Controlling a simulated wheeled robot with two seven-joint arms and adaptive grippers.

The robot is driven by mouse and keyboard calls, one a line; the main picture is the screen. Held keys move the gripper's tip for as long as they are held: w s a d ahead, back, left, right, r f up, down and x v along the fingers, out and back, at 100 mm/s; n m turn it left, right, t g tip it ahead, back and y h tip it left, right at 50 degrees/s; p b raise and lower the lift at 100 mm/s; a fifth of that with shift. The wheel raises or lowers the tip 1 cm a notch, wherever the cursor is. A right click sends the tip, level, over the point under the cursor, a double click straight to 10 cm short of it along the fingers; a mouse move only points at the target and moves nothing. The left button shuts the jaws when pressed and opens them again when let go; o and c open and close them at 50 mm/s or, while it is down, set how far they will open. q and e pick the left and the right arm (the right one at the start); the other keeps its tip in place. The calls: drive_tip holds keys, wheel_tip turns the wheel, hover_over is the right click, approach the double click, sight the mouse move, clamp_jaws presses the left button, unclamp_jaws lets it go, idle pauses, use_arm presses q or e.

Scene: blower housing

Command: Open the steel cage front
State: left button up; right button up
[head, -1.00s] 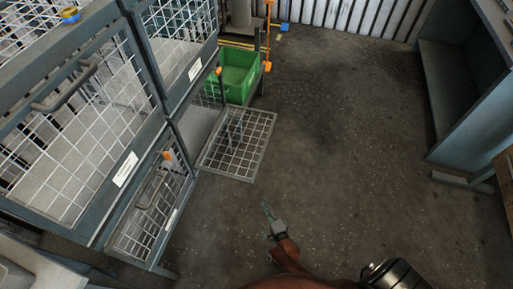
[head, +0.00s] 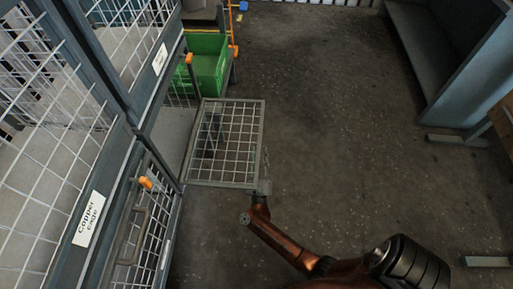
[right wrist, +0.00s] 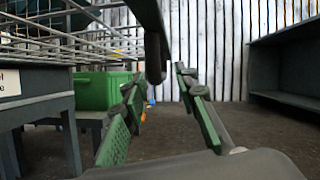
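A grey-framed wire mesh cage front (head: 261,130) stands swung out from the cage stack, beside the green crate. The label of its cage cannot be read in the head view; in the right wrist view a label (right wrist: 9,83) at the left edge is cut off. My right gripper (head: 263,187) is at the near right corner of this front. In the right wrist view the gripper (right wrist: 160,78) is open, its green-padded fingers apart on either side of a dark curved bar (right wrist: 154,45), like a handle. Contact cannot be told. My left gripper is out of view.
The cage labelled Copper cage (head: 88,218) is at the left, above a closed mesh front with a handle (head: 130,235) and orange latch (head: 147,183). A green crate (head: 208,65) stands behind. A blue-grey shelf unit (head: 465,60) is at the right. The floor between is clear.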

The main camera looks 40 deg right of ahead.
drive_tip(key=shift+x, duration=1.15)
drive_tip(key=shift+c, duration=0.7)
clamp_jaws()
